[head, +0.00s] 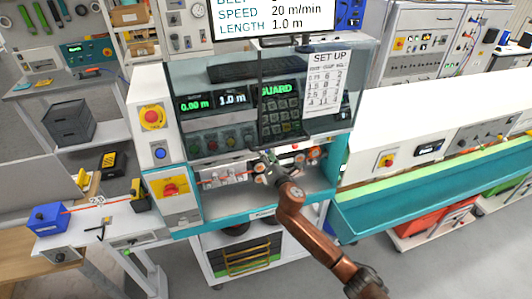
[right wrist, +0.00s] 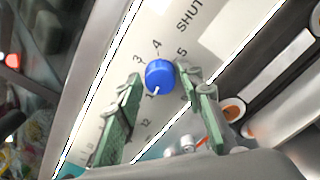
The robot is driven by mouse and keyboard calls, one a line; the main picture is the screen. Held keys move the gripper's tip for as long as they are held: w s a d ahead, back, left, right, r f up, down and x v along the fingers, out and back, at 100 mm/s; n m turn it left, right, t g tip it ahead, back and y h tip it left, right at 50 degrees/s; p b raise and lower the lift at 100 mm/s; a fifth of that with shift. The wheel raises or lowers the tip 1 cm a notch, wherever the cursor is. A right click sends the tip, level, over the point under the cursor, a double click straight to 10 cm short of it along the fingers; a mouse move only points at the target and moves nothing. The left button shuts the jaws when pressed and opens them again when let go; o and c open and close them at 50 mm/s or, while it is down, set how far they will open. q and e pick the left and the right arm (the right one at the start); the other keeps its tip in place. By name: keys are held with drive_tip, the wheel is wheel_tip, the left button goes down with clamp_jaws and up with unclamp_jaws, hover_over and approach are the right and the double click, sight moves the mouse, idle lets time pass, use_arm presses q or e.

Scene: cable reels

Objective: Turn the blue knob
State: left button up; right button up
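The blue knob (right wrist: 160,73) sits on a pale panel in the right wrist view, with a white mark on its lower edge near the printed 1. Digits such as 3, 4 and 5 are printed around it, and part of the word SHUT shows above. My right gripper (right wrist: 160,80) is open, with one green-padded finger on each side of the knob; small gaps seem to show between fingertips and knob. In the head view my right gripper (head: 268,168) is at the lower front of the teal-framed machine (head: 320,195), and I cannot make out the knob there. My left gripper is not in view.
A clear guard (head: 310,118) hangs above my right gripper on the machine. A red button (head: 153,116) and a blue button (head: 160,153) are on its left post. A teal conveyor (head: 420,195) runs to the right. A side bench with a blue box (head: 47,219) stands at left.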

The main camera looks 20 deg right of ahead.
drive_tip(key=c, duration=0.8)
drive_tip(key=shift+f+m+h+b, duration=0.2)
drive_tip(key=shift+m+h, duration=0.1)
drive_tip(key=shift+m, duration=4.8)
drive_tip(key=shift+f+m+h+b, duration=0.1)
drive_tip(key=shift+m+h+b, duration=0.15)
drive_tip(key=shift+m, duration=4.85)
drive_tip(key=o, duration=1.1)
drive_tip(key=shift+r+t, duration=0.1)
drive_tip(key=shift+t, duration=0.2)
